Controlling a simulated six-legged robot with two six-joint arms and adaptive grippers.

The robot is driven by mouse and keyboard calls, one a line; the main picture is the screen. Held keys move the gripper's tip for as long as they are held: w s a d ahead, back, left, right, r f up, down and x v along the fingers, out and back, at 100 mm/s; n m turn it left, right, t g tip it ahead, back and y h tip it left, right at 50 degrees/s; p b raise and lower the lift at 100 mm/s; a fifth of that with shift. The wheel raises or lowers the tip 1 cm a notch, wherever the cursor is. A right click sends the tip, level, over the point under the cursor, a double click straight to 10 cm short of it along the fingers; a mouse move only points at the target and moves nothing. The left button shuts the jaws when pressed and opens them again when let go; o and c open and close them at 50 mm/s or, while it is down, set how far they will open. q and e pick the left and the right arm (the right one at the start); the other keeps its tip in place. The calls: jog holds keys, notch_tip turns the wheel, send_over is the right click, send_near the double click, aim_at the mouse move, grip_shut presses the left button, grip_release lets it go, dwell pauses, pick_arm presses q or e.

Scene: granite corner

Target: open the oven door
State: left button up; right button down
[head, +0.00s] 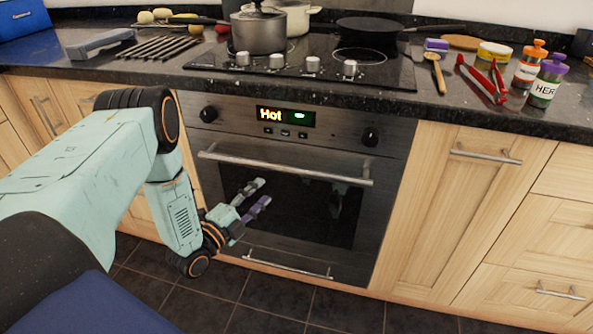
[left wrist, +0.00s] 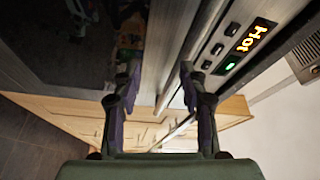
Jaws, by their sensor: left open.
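The oven door (head: 300,215) is dark glass in a steel frame and looks shut. Its straight silver handle (head: 285,165) runs across the top of the door. My left gripper (head: 257,194) is open and empty, below the handle and in front of the glass. In the left wrist view its two fingers (left wrist: 160,68) are spread apart, with steel trim of the oven front showing between them. I cannot tell whether a finger touches the door. The lit display (head: 286,116) reads "Hot"; it also shows in the left wrist view (left wrist: 250,40). My right gripper is out of view.
A lower drawer handle (head: 288,265) sits under the door. Knobs flank the display. The hob above holds a pot (head: 259,32) and a pan (head: 368,30). Wooden cabinets (head: 470,200) stand on both sides. The tiled floor (head: 260,310) before the oven is clear at right.

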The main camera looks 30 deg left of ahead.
aim_at(280, 168)
pick_arm(q)
jog(key=w+r+m, duration=0.1)
jog(key=w, duration=0.1)
jog(key=w+d+r+m+t+b, duration=0.1)
jog(key=w, duration=0.1)
jog(key=w+r+m+h+b, duration=0.1)
jog(key=w, duration=0.1)
jog(key=shift+w+d+r+m, duration=0.3)
jog(key=shift+d+r, duration=0.05)
jog(key=shift+w+d+r+b, duration=0.2)
jog(key=shift+w+b, duration=0.1)
jog(key=shift+w, duration=0.25)
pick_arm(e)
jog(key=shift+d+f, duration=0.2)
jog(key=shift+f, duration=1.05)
pick_arm(q)
grip_shut()
